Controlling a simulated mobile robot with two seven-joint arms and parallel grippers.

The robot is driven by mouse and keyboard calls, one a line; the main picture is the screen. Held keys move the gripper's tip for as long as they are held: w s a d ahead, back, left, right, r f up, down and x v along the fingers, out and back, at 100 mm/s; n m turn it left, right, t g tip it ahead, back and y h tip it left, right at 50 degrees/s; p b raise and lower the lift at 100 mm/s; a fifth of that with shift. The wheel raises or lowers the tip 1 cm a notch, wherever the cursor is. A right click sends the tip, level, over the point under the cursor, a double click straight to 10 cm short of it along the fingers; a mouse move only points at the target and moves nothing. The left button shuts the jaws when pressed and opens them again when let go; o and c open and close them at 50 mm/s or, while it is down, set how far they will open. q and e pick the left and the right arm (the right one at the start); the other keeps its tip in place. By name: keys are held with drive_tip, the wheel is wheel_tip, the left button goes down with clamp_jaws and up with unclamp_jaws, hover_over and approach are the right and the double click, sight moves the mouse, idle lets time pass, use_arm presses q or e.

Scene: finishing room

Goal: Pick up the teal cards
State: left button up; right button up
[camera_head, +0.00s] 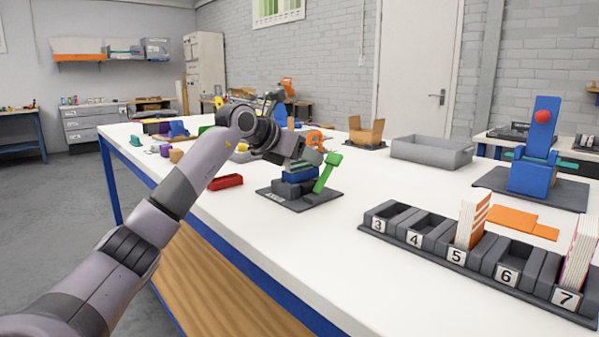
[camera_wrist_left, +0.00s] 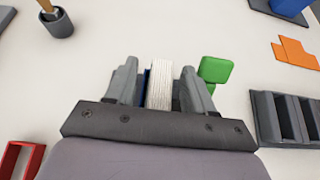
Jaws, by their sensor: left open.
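My left gripper (camera_head: 302,160) is open, pointing down over a blue and dark grey holder (camera_head: 298,188) with a green lever (camera_head: 327,173). A thin teal edge, likely the teal cards (camera_head: 298,166), shows just under the gripper on top of the holder. In the left wrist view a white stack of card edges (camera_wrist_left: 160,86) stands between the two fingers (camera_wrist_left: 158,78), with a gap on both sides. The teal faces are not visible there. My right gripper is not in view.
A red tray-like piece (camera_head: 226,182) lies left of the holder. A numbered dark rack (camera_head: 405,228) with card stacks in some slots stands at the right. Orange flat pieces (camera_head: 510,220), a grey bin (camera_head: 432,151) and a blue stand (camera_head: 533,172) lie beyond.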

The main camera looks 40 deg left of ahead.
use_arm(q)
drive_tip(key=shift+w, duration=0.15)
clamp_jaws()
